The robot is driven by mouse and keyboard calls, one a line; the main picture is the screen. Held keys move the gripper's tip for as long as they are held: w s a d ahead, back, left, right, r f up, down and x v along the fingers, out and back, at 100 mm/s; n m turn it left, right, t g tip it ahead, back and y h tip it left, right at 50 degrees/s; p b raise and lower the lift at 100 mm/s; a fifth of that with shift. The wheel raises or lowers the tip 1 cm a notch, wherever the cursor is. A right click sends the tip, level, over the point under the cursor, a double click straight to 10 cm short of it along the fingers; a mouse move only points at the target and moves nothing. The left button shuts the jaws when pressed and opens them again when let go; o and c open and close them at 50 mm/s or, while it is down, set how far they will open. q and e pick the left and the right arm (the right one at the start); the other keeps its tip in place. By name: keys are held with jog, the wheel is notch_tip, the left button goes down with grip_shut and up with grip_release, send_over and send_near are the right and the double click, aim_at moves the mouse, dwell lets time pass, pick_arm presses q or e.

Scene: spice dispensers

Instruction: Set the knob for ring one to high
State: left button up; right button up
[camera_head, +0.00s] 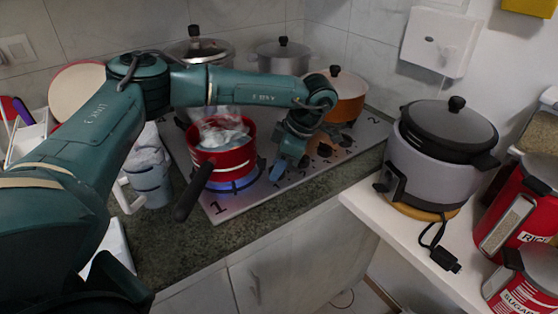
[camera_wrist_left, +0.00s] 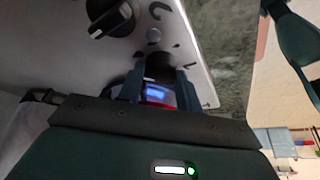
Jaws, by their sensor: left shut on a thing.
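The stove top (camera_head: 222,207) is a light panel with a printed 1 at its near left corner. A red pot (camera_head: 228,160) with a dark handle stands on the front left ring, with a blue flame (camera_head: 235,185) lit under it. My left gripper (camera_head: 278,170) points down at the front strip of the stove, right of the pot. In the left wrist view its fingers (camera_wrist_left: 160,88) are shut on a dark knob (camera_wrist_left: 160,66), which they partly hide. Its pointer setting cannot be read. Another black knob (camera_wrist_left: 112,18) with a pale mark is apart from the fingers. My right gripper is not in view.
An orange pot (camera_head: 345,95) and grey pots (camera_head: 283,58) stand at the back of the stove. A rice cooker (camera_head: 440,150) sits on the white shelf at right. A cup (camera_head: 150,175) stands left of the red pot.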

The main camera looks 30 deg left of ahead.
pick_arm(q)
jog(key=shift+m+t, duration=0.3)
jog(key=shift+m, duration=0.4)
jog(key=o, duration=1)
jog(key=b+v, duration=0.1)
jog(key=v, duration=1.2)
jog(key=shift+d, duration=0.2)
